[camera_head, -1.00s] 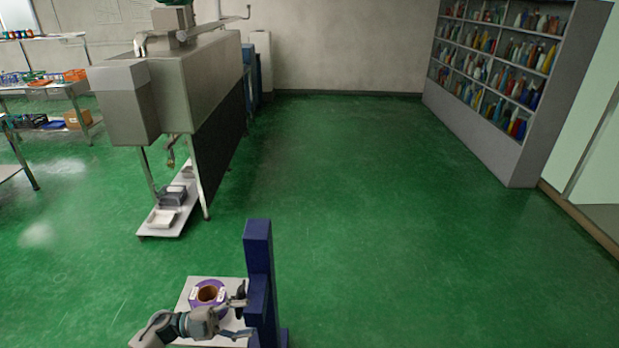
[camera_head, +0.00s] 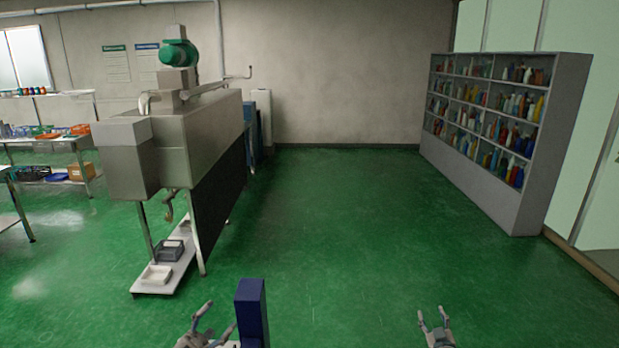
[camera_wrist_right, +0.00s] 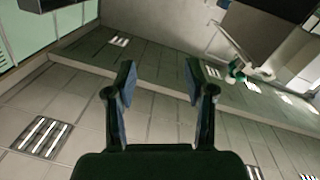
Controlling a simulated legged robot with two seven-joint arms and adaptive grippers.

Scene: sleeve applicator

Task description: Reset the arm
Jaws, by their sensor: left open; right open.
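My left gripper (camera_head: 215,325) is at the bottom edge of the head view, left of the blue post (camera_head: 252,312). Its fingers are spread and hold nothing. My right gripper (camera_head: 433,320) is at the bottom right of the head view, over open green floor, with its fingers apart and pointing up. In the right wrist view the right gripper (camera_wrist_right: 160,78) is open and empty, and ceiling panels show behind it. Only the upper part of the blue post is visible. A sliver of a pale surface shows beside it at the bottom edge.
A steel machine (camera_head: 205,140) on legs stands at left, with a low white shelf (camera_head: 150,284) beneath it. A bottle shelf (camera_head: 500,196) stands at right. A metal table (camera_head: 70,146) is at far left. The green floor between is clear.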

